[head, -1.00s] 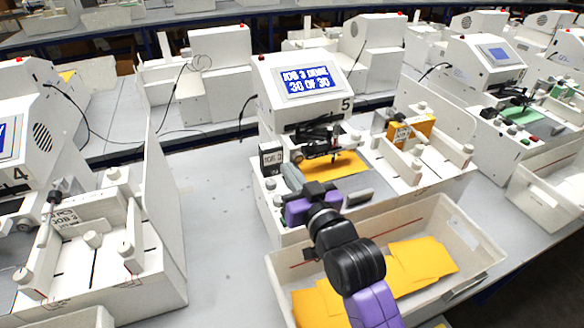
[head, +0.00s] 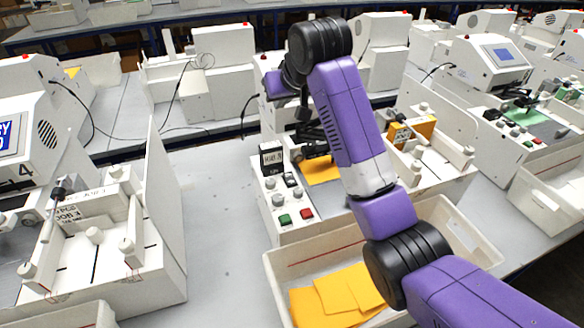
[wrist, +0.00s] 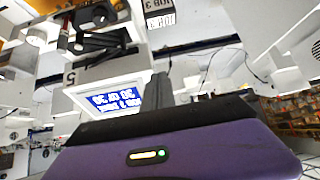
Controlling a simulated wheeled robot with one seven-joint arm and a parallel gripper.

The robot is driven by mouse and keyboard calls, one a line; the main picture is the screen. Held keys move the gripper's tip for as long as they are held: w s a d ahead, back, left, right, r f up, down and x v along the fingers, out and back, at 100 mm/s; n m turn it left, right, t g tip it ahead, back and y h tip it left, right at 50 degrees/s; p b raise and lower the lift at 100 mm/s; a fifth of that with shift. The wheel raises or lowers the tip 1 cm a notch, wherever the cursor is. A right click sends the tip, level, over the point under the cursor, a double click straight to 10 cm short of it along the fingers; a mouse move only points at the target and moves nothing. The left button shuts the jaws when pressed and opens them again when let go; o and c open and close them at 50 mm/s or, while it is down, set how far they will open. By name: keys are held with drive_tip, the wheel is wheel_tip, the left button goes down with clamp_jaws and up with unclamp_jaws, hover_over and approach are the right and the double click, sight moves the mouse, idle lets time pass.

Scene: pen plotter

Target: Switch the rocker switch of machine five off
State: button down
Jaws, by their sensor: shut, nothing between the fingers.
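Machine five (head: 277,134) stands in the middle of the head view, its screen hidden behind my arm. The wrist view shows its lit screen (wrist: 115,97) upside down, with the number 5 beside it. Its front panel (head: 268,216) carries knobs, a green button (head: 285,219), a red button (head: 307,213) and small dark controls (head: 291,180). I cannot surely tell which control is the rocker switch. My gripper is raised by the machine's upper part; its purple hand (head: 279,86) shows in the head view.
A bin (head: 283,262) with yellow sheets (head: 345,294) stands before machine five. Machine four (head: 22,110) is at the left, with a tall white side panel (head: 158,205). Bare table (head: 218,215) lies between the two machines. Another machine (head: 490,62) stands at the right.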

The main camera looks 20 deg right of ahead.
sight(289, 175)
drive_tip(key=s+d+f+g, duration=0.1)
drive_tip(key=s+f+g, duration=0.3)
drive_tip(key=s+f, duration=0.2)
drive_tip(key=shift+s+d+g+h, duration=0.15)
drive_tip(key=shift+s+g+h, duration=0.15)
drive_tip(key=shift+s+g, duration=0.15)
drive_tip(key=shift+f, duration=0.15)
drive_tip(key=p+x, duration=0.1)
drive_tip(key=x, duration=0.6)
drive_tip(key=p+x, duration=0.2)
drive_tip(key=x, duration=0.4)
drive_tip(key=shift+s+f, duration=0.1)
drive_tip(key=shift+f, duration=0.3)
